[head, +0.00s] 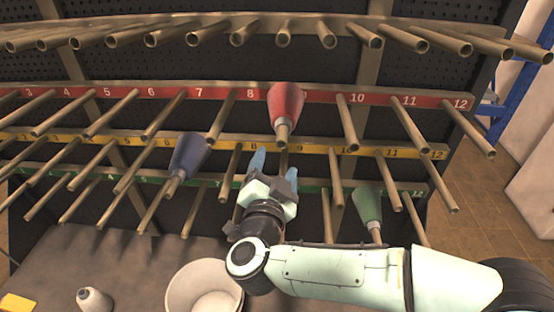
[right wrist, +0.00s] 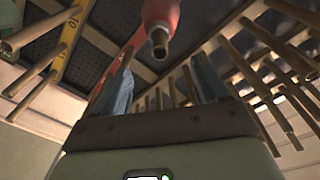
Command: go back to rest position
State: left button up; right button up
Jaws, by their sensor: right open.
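My right gripper (head: 275,168) is in front of the peg rack, pointing up and away at the yellow and green rows. Its blue fingers are apart with nothing between them; they also show in the right wrist view (right wrist: 162,70). A red cone (head: 286,102) sits on a peg of the red row, just above and beyond the fingertips. In the right wrist view the red cone (right wrist: 160,15) is ahead of the fingers, apart from them. My left gripper is not in view.
A blue cone (head: 188,153) and a green cone (head: 367,205) sit on lower pegs, left and right of the gripper. Pegs stick out all around it. A white bucket (head: 190,290), a white cone (head: 95,299) and a yellow item (head: 18,303) are below.

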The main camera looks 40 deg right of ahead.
dwell(0.4)
jog(key=w+a+f+n+y, duration=0.3)
jog(key=w+f+n+y, duration=0.1)
jog(key=f, duration=0.7)
jog(key=w+a+f+n+y, duration=0.25)
jog(key=w+f+n, duration=0.2)
jog(key=f, duration=0.75)
notch_tip(320, 180, down, 12)
jog(key=s+a+n+g+y, duration=0.1)
jog(key=s+a+g+y, duration=0.1)
jog(key=y, duration=0.2)
jog(key=s+a+f+n+g+y, duration=0.1)
jog(key=s+f+g, duration=0.2)
jog(key=s+f, duration=0.35)
jog(key=s+a+f+n+g+y, duration=0.15)
jog(key=s+f, duration=0.25)
jog(key=f, duration=0.5)
jog(key=s+a+f+g+y, duration=0.1)
jog(key=s+a+f+g, duration=0.1)
jog(key=s, duration=0.7)
jog(key=s+a+f+g+y, duration=0.2)
jog(key=s+f+g, duration=0.3)
jog(key=s, duration=0.5)
jog(key=x, duration=0.2)
jog(key=shift+a+f+p, duration=0.15)
jog(key=shift+f+p, duration=0.1)
jog(key=shift+p, duration=0.15)
